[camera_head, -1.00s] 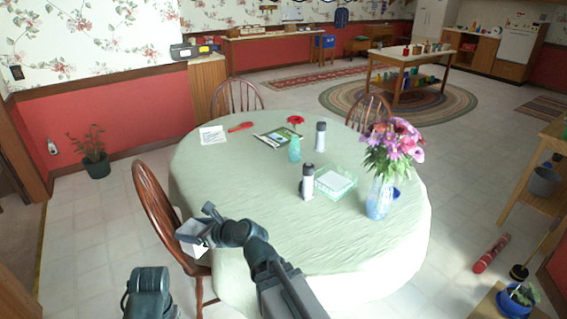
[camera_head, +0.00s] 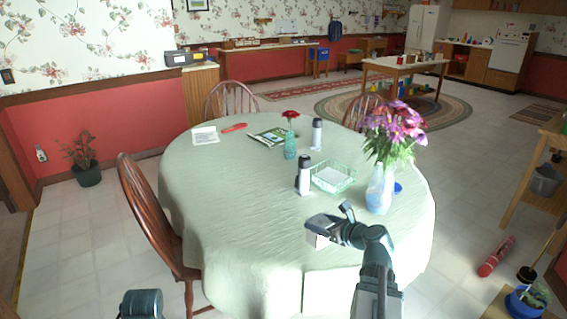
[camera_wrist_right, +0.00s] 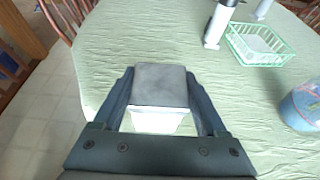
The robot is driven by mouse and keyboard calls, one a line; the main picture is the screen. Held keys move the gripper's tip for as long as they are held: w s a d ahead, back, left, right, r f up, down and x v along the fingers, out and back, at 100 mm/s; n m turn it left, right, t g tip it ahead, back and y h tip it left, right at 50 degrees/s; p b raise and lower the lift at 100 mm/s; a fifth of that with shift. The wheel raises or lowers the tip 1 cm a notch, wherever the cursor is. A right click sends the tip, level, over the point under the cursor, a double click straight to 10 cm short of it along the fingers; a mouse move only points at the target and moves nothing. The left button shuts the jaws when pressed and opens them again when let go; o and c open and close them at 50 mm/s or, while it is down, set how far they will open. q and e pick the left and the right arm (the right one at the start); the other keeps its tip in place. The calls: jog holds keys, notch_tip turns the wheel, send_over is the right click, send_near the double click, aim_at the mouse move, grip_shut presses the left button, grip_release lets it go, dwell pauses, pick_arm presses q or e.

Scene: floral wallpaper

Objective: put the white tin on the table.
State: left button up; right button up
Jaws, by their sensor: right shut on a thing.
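The white tin (camera_wrist_right: 158,120) is between the two fingers of my right gripper (camera_wrist_right: 160,95). Its grey face and a white side show in the right wrist view. In the head view the tin (camera_head: 318,240) shows as a small white block at the tip of my right gripper (camera_head: 330,228). The gripper is shut on it, over the front part of the round table (camera_head: 240,220), which has a pale green cloth. I cannot tell whether the tin touches the cloth. My left gripper is not in view; only a part of my left arm shows at the bottom.
A dark bottle with a white base (camera_head: 304,176), a green basket (camera_head: 333,178) and a flower vase (camera_head: 380,188) stand beyond the gripper. A teal vase (camera_head: 290,147) and another bottle (camera_head: 317,133) stand farther back. The table's left front is clear. A wooden chair (camera_head: 150,220) stands at left.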

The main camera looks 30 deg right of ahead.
aim_at(310, 219)
jog(key=b+x, duration=0.1)
jog(key=x, duration=0.4)
jog(key=a+b+x, duration=0.1)
jog(key=b+x, duration=0.1)
jog(key=x, duration=0.4)
jog(key=r+b+x, duration=0.1)
jog(key=b+x, duration=0.1)
jog(key=x, duration=0.3)
jog(key=shift+w+a+f, duration=0.1)
jog(key=shift+w+a, duration=0.25)
jog(key=shift+w, duration=0.1)
jog(key=o, duration=1.6)
jog(key=shift+c, duration=0.2)
jog(key=p+v, duration=0.4)
jog(key=v, duration=0.8)
jog(key=shift+s+p, duration=0.1)
jog(key=shift+p, duration=0.25)
